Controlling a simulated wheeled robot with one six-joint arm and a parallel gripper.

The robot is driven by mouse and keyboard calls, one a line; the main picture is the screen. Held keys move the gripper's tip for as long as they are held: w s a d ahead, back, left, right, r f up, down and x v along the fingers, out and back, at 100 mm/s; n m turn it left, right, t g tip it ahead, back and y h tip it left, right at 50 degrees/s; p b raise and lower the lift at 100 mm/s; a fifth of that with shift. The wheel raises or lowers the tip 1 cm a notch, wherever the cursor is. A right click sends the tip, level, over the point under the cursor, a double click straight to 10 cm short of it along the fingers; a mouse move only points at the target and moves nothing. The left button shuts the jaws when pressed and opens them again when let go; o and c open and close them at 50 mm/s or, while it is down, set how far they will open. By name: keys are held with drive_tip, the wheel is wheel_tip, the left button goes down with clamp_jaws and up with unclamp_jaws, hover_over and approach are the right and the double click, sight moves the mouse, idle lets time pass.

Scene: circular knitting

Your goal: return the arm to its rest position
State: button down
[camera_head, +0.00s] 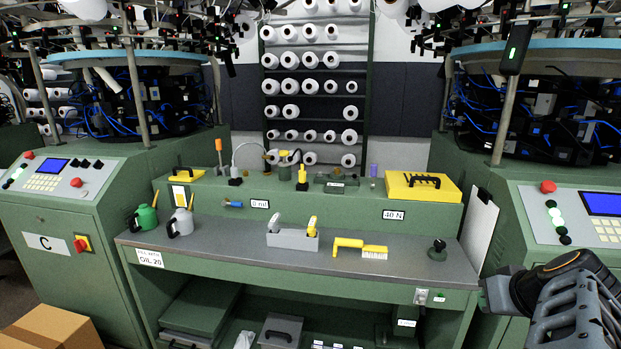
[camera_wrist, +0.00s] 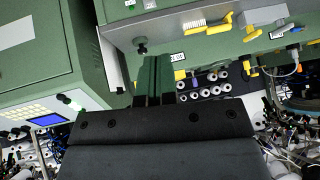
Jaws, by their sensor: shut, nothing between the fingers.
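My arm enters the head view at the lower right. My gripper (camera_head: 487,296) is at the right end of the green workbench (camera_head: 290,265), in front of the right-hand machine cabinet and clear of the bench things. In the wrist view my gripper's green fingers (camera_wrist: 155,72) lie side by side, shut, with nothing held. The wrist view looks upside down over the bench, with the brush and a small dark knob seen beyond the fingers.
The bench carries a yellow brush (camera_head: 360,247), a grey tool holder (camera_head: 290,239), oil cans (camera_head: 180,222) and a dark knob (camera_head: 437,250). A yellow case (camera_head: 420,187) sits on the raised shelf. Knitting machines flank both sides. A cardboard box (camera_head: 55,328) is at lower left.

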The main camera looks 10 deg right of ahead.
drive_tip(key=a+r+n+g+p, duration=0.1)
drive_tip(key=a+n+g+p, duration=0.2)
drive_tip(key=a+p, duration=0.8)
drive_tip(key=shift+a+g+y+p, duration=0.3)
drive_tip(key=shift+a+g, duration=0.3)
drive_tip(key=shift+a, duration=5.25)
drive_tip(key=shift+w+r, duration=0.1)
drive_tip(key=shift+w, duration=0.05)
